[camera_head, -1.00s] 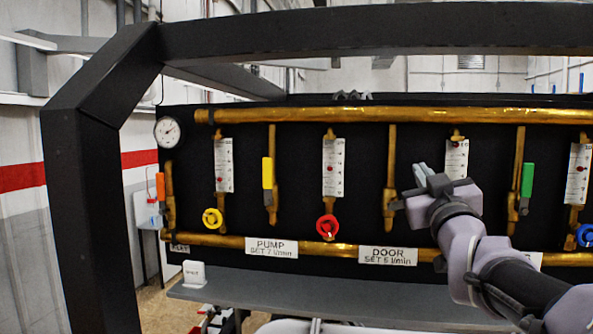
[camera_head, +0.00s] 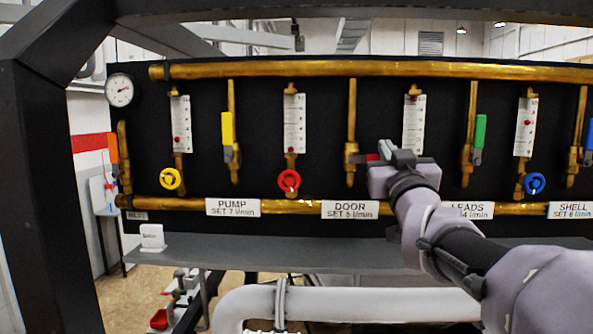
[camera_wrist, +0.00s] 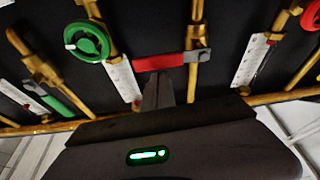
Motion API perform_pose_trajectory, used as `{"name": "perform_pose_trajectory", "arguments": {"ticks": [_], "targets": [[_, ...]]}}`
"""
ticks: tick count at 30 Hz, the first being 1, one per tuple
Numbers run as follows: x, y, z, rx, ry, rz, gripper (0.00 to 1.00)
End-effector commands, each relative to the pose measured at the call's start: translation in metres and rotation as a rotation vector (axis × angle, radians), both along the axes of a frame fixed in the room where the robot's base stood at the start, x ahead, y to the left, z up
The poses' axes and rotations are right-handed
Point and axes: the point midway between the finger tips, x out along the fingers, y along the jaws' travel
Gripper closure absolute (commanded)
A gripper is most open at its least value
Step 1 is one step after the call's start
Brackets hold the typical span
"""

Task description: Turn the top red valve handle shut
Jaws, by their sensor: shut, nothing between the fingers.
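The red lever handle (camera_head: 372,157) sits on the brass valve (camera_head: 351,160) of the DOOR line. It points right, roughly level, across the upright pipe. The wrist view shows the red handle (camera_wrist: 160,62) lying crosswise, with a grey end at the valve body (camera_wrist: 199,57). My gripper (camera_head: 388,151) is shut and empty at the handle's outer end and hides part of it in the head view. In the wrist view my fingertips (camera_wrist: 159,85) overlap the handle's lower edge; I cannot tell whether they touch it.
A round red knob (camera_head: 289,181) is lower left on the panel. Flowmeters (camera_head: 413,125) and yellow (camera_head: 228,128) and green (camera_head: 479,132) levers stand nearby. A brass pipe (camera_head: 390,69) runs above; a grey ledge (camera_head: 270,253) juts out below. A dark frame post (camera_head: 45,190) stands left.

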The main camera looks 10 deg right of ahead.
Motion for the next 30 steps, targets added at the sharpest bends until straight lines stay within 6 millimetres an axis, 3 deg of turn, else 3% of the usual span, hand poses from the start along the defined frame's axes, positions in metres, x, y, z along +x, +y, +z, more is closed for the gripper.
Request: {"name": "perform_pose_trajectory", "arguments": {"ticks": [2,19,23,26,27,30], "targets": [[0.000,0.000,-0.013,0.042,-0.015,0.001,1.00],[-0.001,-0.002,-0.005,0.107,-0.030,0.002,1.00],[-0.001,0.000,0.012,0.106,-0.031,0.003,1.00],[-0.002,0.002,0.036,0.108,-0.032,0.003,1.00],[-0.007,0.005,0.038,0.106,-0.033,0.004,1.00],[-0.038,0.013,0.017,0.105,-0.032,0.003,1.00]]}}
